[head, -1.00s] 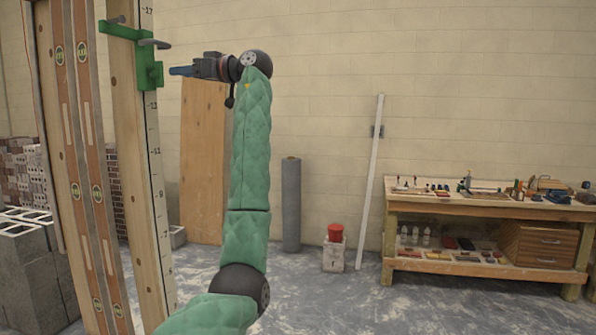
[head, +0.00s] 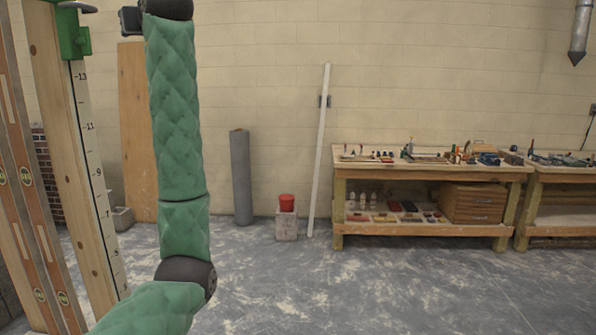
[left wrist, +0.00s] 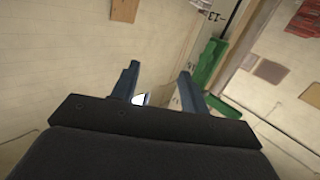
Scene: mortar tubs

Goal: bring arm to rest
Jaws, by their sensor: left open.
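My left arm in its green padded cover rises from the bottom left of the head view and runs out of the top edge. Only a dark part of its wrist shows there; the fingers do not. In the left wrist view my left gripper (left wrist: 158,72) has its two blue fingers apart, with nothing held between them. A green clamp (head: 72,35) sits on the marked wooden post (head: 75,150), close left of the wrist in the head view. It also shows beside the right finger in the left wrist view (left wrist: 210,62). My right gripper is not in view.
Orange-brown levels (head: 22,190) lean by the post at the left. A plywood board (head: 137,130), a grey roll (head: 241,178), a red-topped container (head: 287,218) and a white straightedge (head: 319,150) stand along the wall. A tool-laden workbench (head: 430,170) is right. The middle floor is clear.

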